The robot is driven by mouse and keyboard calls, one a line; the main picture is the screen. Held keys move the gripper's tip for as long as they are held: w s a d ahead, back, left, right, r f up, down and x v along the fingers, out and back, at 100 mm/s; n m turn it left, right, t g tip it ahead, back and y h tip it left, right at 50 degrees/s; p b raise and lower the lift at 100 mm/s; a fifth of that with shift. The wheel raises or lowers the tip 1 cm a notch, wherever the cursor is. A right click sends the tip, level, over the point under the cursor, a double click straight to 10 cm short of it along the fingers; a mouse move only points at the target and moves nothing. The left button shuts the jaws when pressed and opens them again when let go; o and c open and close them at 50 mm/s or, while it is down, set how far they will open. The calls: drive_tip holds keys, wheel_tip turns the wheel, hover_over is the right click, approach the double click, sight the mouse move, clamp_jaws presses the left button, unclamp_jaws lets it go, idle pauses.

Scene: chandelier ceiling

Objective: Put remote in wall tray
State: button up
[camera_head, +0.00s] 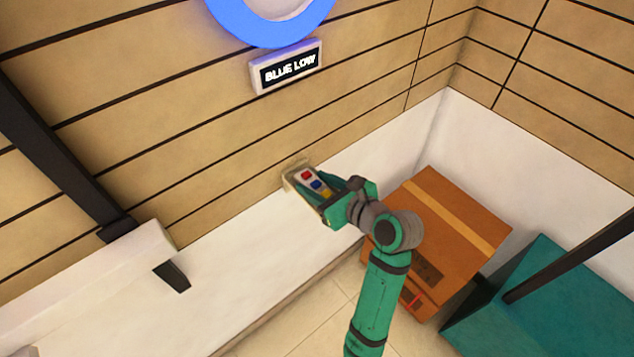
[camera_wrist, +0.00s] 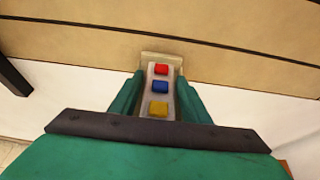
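The remote (camera_head: 316,183) is a pale, slim bar with red, blue and yellow buttons facing up. In the wrist view the remote (camera_wrist: 160,91) points away from me toward the wall. My green gripper (camera_head: 327,190) has one finger on each side of it and is shut on it. The wall tray (camera_head: 287,179) is a small beige holder low on the plank wall. It shows behind the remote's far end in the wrist view (camera_wrist: 161,57). The far end reaches the tray, but I cannot tell whether it is inside. The tray's interior is hidden.
A white ledge (camera_head: 235,250) runs below the tray. A cardboard box (camera_head: 445,225) and a teal box (camera_head: 550,300) stand at the right.

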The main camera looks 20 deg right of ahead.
drive_tip(key=shift+r, duration=0.1)
drive_tip(key=shift+r, duration=0.2)
drive_tip(key=v, duration=1.2)
idle(0.3)
